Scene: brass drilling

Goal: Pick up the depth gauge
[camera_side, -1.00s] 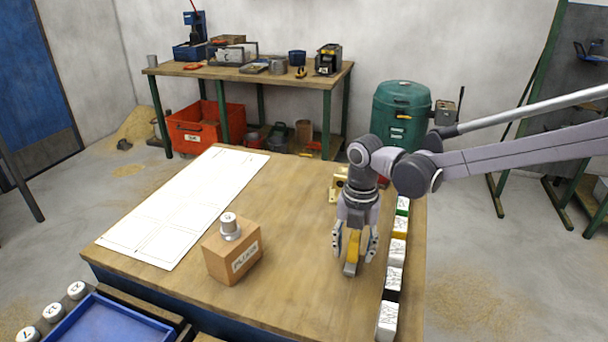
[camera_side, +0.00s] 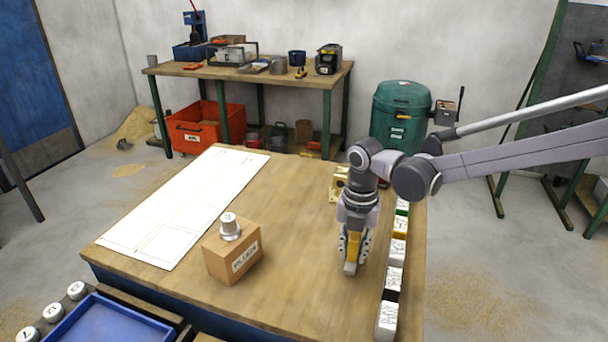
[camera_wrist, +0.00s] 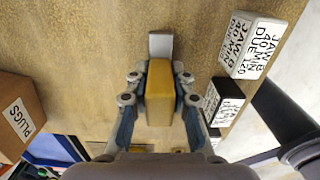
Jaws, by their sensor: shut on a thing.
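The depth gauge (camera_wrist: 160,92) has a yellow body and a grey metal end. In the side view the gauge (camera_side: 351,268) shows below my gripper, near the right part of the wooden table, its grey end low at the tabletop. My gripper (camera_side: 354,246) points down with its fingers closed on the yellow body. In the wrist view my gripper (camera_wrist: 160,90) has one finger against each side of the yellow body. I cannot tell whether the gauge is clear of the table.
A cardboard PLUGS box (camera_side: 233,256) with a metal cylinder on top stands to the left. A white sheet (camera_side: 185,205) lies at the left. A brass-coloured part (camera_side: 338,183) is behind my gripper.

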